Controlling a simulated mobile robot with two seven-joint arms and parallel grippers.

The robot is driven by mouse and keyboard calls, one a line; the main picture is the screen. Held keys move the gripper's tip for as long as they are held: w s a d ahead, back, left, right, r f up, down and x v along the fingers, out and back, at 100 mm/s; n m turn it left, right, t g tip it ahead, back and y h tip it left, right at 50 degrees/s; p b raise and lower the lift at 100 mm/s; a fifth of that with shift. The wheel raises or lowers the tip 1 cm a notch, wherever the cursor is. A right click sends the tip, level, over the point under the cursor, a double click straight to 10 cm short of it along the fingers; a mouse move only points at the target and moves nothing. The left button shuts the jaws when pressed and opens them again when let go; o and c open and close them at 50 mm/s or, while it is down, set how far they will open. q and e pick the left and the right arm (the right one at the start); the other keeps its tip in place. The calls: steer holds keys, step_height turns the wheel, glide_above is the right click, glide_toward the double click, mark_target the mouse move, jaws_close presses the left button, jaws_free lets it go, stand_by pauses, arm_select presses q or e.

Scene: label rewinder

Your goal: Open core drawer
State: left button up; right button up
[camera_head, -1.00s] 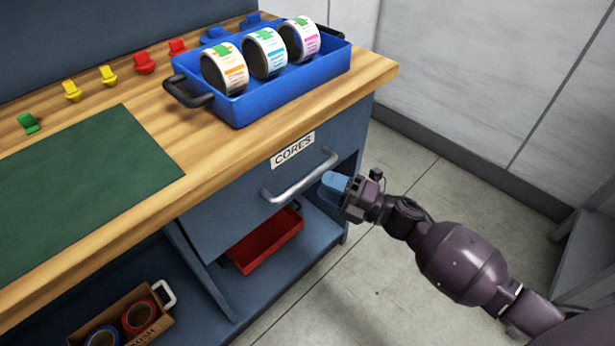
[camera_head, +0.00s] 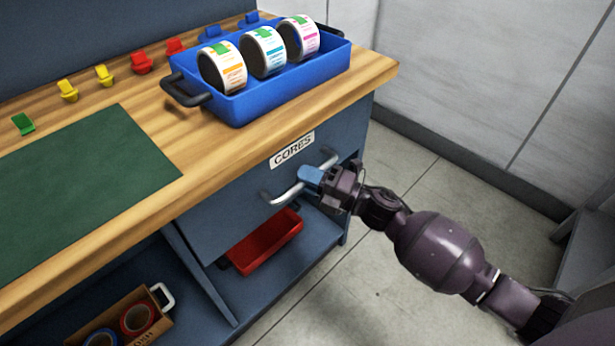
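The core drawer (camera_head: 235,222) has a blue-grey front under the wooden worktop, with a white "CORES" label (camera_head: 292,150) above its handle. The drawer looks shut. Its grey bar handle (camera_head: 283,195) slants across the front. My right gripper (camera_head: 309,179) is at the middle of the handle, its blue fingertips overlapping the bar. The near finger hides that stretch of bar, and I cannot tell whether the fingers are closed on it. My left gripper is not in view.
A blue tray (camera_head: 240,112) with three label rolls stands on the worktop (camera_head: 150,215) above the drawer. A red bin (camera_head: 266,243) sits on the shelf below. A cardboard box (camera_head: 150,330) with rolls is lower left. Floor (camera_head: 400,160) right of the bench is clear.

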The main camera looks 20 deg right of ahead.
steer(key=shift+s, duration=0.1)
jaws_close()
steer(key=shift+s+d, duration=0.1)
steer(key=shift+s, duration=0.05)
arm_select(q)
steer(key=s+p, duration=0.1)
steer(key=p, duration=0.1)
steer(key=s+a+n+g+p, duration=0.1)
steer(key=p, duration=0.2)
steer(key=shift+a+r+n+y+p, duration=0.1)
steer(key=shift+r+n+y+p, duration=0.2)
arm_select(e)
steer(key=s+d, duration=0.4)
steer(key=s, duration=0.6)
steer(key=s+d, duration=0.4)
steer(key=s, duration=0.7)
steer(key=s+d, duration=0.3)
steer(key=s, duration=0.8)
steer(key=shift+s+d, duration=0.2)
steer(key=shift+d, duration=0.2)
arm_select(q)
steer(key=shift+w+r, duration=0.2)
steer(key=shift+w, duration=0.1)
arm_select(e)
steer(key=o, duration=0.7)
jaws_free()
